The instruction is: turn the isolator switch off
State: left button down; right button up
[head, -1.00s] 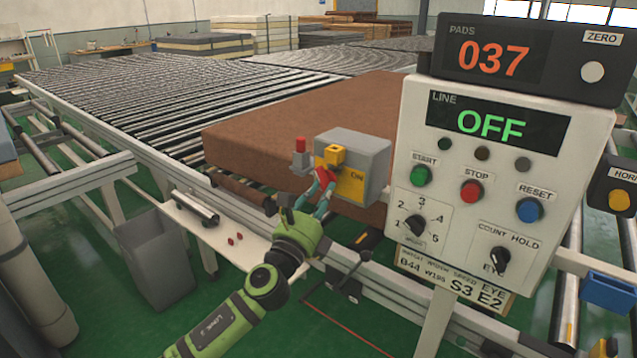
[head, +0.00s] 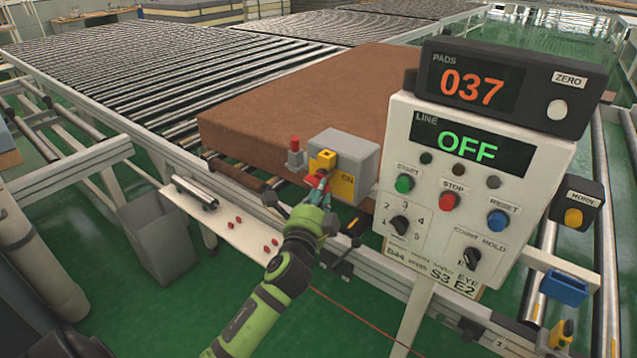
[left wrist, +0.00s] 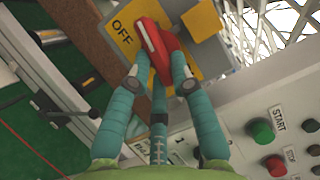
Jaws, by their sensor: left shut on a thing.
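The isolator switch is a grey box (head: 352,150) with a yellow plate (head: 347,188) and a red handle (head: 316,180), at the near edge of the conveyor. The plate reads ON at its right in the head view. In the left wrist view OFF shows on the plate beside the upper end of the red handle (left wrist: 152,40). My left gripper (head: 317,187) is at the switch front, its teal fingers shut on the handle. In the left wrist view the fingers (left wrist: 160,76) lie on both sides of the handle's lower part. My right gripper is not in view.
The control panel (head: 450,215), with LINE reading OFF, stands close right of the switch. A brown mattress (head: 290,110) lies on the rollers behind it.

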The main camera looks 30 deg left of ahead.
pick_arm(q)
jog(key=shift+r+n+p, duration=0.6)
jog(key=shift+n+p, duration=0.2)
jog(key=shift+p, duration=0.1)
jog(key=c, duration=1.1)
grip_release()
jog(key=shift+w, duration=0.1)
jog(key=shift+w+f, duration=0.1)
jog(key=shift+f, duration=0.15)
jog(key=shift+d+f, duration=0.1)
jog(key=v, duration=1.2)
jog(key=shift+r, duration=0.4)
